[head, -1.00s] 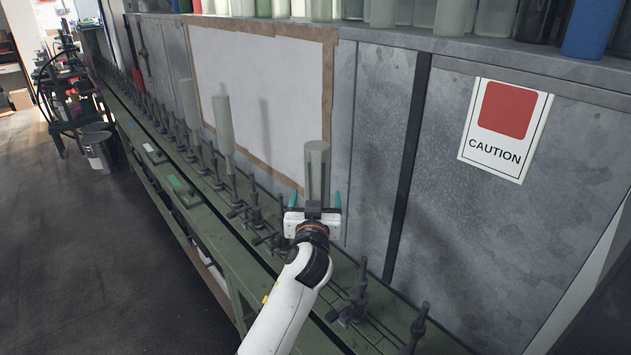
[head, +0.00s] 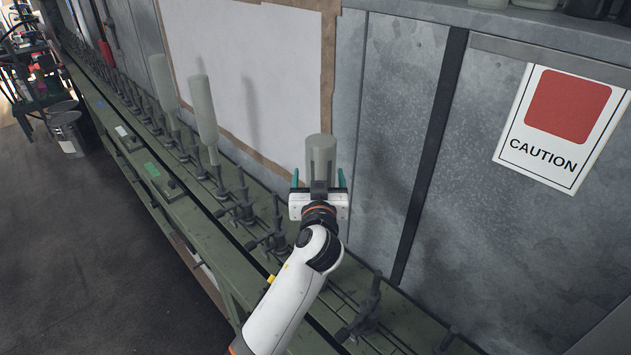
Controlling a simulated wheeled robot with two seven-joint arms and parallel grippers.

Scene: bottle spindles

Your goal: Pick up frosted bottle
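A frosted grey-green bottle (head: 320,155) stands upside down near the middle of the head view. Its lower part is hidden behind my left gripper. My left gripper (head: 318,178) is open, with one teal fingertip on each side of the bottle and a visible gap at both sides. I cannot tell whether the fingers are around the bottle or still in front of it. Two more frosted bottles, a near one (head: 202,108) and a far one (head: 161,82), stand inverted on spindles farther left along the row. My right gripper is not in view.
A long green bench (head: 215,240) carries a row of dark spindles, with bare ones beside my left arm. A metal wall with a caution sign (head: 563,125) rises close behind. A metal bucket (head: 67,134) stands on the floor at far left.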

